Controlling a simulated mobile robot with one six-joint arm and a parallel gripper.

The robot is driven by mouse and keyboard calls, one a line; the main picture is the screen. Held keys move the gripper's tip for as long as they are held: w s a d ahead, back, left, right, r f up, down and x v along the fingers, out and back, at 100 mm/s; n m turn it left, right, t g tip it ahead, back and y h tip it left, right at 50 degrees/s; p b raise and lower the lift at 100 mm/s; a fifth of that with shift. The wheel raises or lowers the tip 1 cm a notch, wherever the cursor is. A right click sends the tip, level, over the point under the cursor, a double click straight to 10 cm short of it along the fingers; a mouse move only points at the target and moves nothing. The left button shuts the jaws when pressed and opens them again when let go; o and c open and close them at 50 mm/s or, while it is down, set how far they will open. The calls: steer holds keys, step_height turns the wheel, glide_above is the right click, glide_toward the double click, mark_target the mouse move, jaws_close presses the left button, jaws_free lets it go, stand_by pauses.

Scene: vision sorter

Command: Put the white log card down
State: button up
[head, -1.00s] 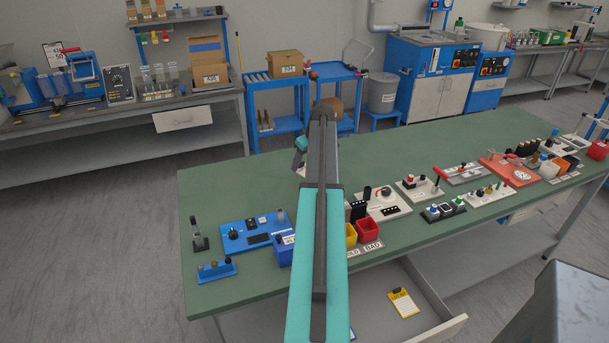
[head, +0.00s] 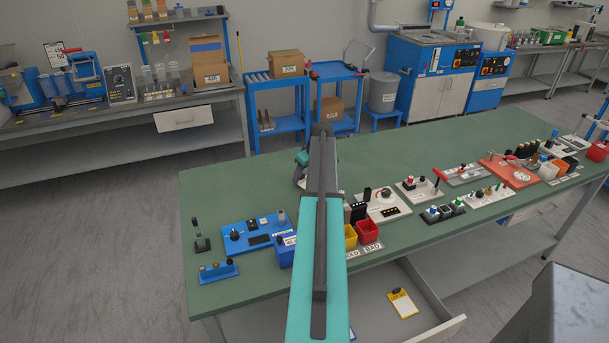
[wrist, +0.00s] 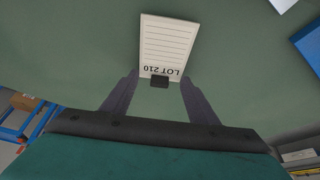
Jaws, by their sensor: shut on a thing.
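The white log card (wrist: 168,45), printed with lines and "LOT 210", shows in the wrist view just beyond my fingertips. A small dark clip (wrist: 159,83) sits at its near edge. My gripper (wrist: 159,77) is shut on the card at that edge, over the green bench top. I cannot tell whether the card touches the bench. In the head view my arm hides most of the gripper and the card.
The green bench (head: 230,186) has bare room at its far left. A blue control panel (head: 255,232), a yellow bin (head: 350,237) and a red bin (head: 367,231) stand along the front. An open drawer below holds a yellow clipboard (head: 402,303).

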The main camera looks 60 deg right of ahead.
steer(key=shift+f, duration=0.35)
steer(key=shift+f, duration=0.15)
steer(key=o, duration=1)
steer(key=shift+r, duration=0.25)
steer(key=b+v, duration=0.2)
steer(key=v, duration=1)
steer(key=shift+s, duration=0.15)
steer(key=shift+a+f, duration=0.1)
steer(key=shift+f, duration=0.05)
